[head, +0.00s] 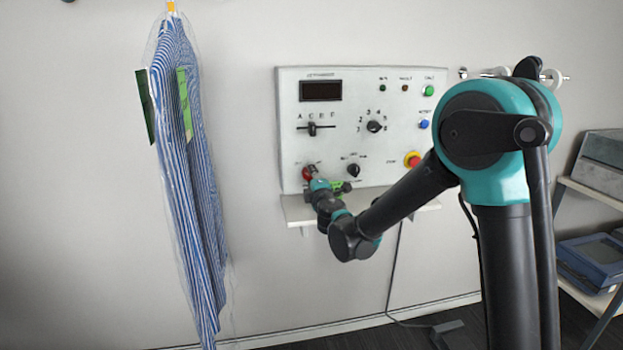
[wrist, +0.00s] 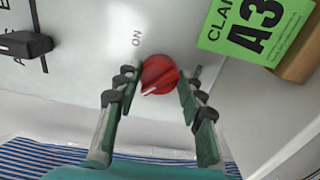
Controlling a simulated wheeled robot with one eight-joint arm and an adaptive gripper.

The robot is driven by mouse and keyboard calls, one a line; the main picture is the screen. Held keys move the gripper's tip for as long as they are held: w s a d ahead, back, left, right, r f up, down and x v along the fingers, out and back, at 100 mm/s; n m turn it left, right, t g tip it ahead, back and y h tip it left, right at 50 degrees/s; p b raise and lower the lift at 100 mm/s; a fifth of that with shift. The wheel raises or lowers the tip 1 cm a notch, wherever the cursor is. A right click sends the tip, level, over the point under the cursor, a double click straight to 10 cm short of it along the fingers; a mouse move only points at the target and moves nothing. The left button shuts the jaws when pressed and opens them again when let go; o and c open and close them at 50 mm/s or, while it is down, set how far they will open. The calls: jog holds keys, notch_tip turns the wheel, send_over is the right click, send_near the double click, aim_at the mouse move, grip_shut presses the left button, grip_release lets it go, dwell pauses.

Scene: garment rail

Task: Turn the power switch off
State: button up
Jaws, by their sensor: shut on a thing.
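The power switch is a round red knob (head: 307,173) low on the left of the white control panel (head: 345,90). In the wrist view the knob (wrist: 160,76) sits between my fingers, with a white mark pointing to the lower left. The word ON is printed above and to the left of it; a small label to its right is partly hidden by a finger. My gripper (wrist: 158,82) is shut on the knob, one finger on each side. In the head view my gripper (head: 316,183) is at the knob and partly hides it.
A slider (head: 312,129), a numbered dial (head: 375,126), a black knob (head: 353,170) and a red stop button (head: 412,159) are on the panel. A striped shirt (head: 190,170) hangs left. A green card (wrist: 250,28) is near the knob. A shelf (head: 425,207) lies below.

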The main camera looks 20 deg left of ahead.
dwell(0.3)
jog(key=o, duration=1.2)
jog(key=shift+c, duration=0.2)
jog(key=v, duration=1.2)
